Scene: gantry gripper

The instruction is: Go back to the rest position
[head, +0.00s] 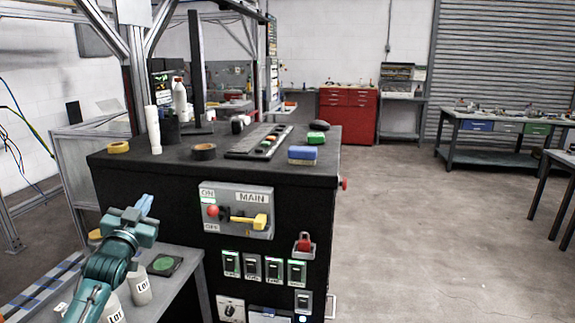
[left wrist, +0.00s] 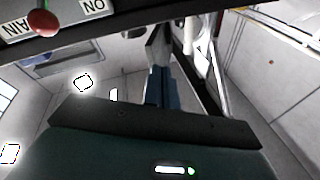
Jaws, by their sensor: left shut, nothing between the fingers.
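My left gripper (head: 146,204) shows at the lower left of the head view, in front of the black cabinet's left side. Its blue fingers are shut with nothing between them, and they show from behind in the left wrist view (left wrist: 160,88). It is left of the MAIN switch panel (head: 236,209) and apart from it. The panel has a red knob (head: 213,211) and a yellow handle (head: 248,221); the knob also shows in the left wrist view (left wrist: 42,22). My right gripper is not in view.
The black cabinet (head: 133,190) carries tape rolls, a keyboard-like panel (head: 258,141) and a blue block (head: 302,153) on top. White bottles (head: 139,287) stand on a low grey bench (head: 190,262) by my left arm. Open floor (head: 430,240) lies to the right.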

